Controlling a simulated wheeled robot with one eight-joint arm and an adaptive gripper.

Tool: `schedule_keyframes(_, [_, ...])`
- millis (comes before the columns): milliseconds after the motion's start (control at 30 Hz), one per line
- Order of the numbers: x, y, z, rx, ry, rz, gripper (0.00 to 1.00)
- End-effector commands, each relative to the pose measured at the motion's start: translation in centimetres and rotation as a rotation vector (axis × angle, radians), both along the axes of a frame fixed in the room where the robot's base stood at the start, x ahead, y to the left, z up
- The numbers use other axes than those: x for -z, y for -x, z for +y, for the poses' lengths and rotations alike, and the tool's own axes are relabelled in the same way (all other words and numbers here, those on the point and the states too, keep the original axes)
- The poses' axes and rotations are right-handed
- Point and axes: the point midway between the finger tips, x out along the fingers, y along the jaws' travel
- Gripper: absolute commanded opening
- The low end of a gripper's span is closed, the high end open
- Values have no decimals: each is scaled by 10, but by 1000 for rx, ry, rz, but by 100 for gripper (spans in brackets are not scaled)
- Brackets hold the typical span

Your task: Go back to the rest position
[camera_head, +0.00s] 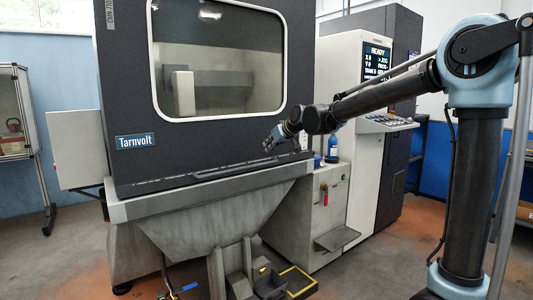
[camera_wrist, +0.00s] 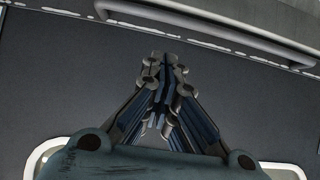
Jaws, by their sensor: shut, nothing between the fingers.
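My gripper (camera_head: 271,143) is at the end of my outstretched arm, in front of the dark machine door (camera_head: 205,149) in the body camera view. In the wrist view my gripper (camera_wrist: 166,62) shows with its fingers together and nothing between them. A long door handle (camera_wrist: 208,31) runs across the top of the wrist view, beyond the fingertips. In the body camera view the handle (camera_head: 230,166) lies low on the door, below and left of my gripper. I cannot tell how far the fingers are from the door.
A control panel (camera_head: 375,85) reading READY stands right of the machine, near my arm. A blue bottle (camera_head: 333,147) stands on a side cabinet (camera_head: 318,205). A yellow-edged tray (camera_head: 297,280) lies low in front. A glass case (camera_head: 15,110) stands at far left.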

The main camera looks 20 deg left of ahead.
Motion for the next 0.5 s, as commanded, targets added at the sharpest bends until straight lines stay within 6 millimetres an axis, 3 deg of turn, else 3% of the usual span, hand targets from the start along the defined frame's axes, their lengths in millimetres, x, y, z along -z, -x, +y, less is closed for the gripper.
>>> schedule_keyframes(200, [-16, 12, -22, 2, 0, 0, 0])
schedule_keyframes(500, [-25, 19, -34, 3, 0, 0, 0])
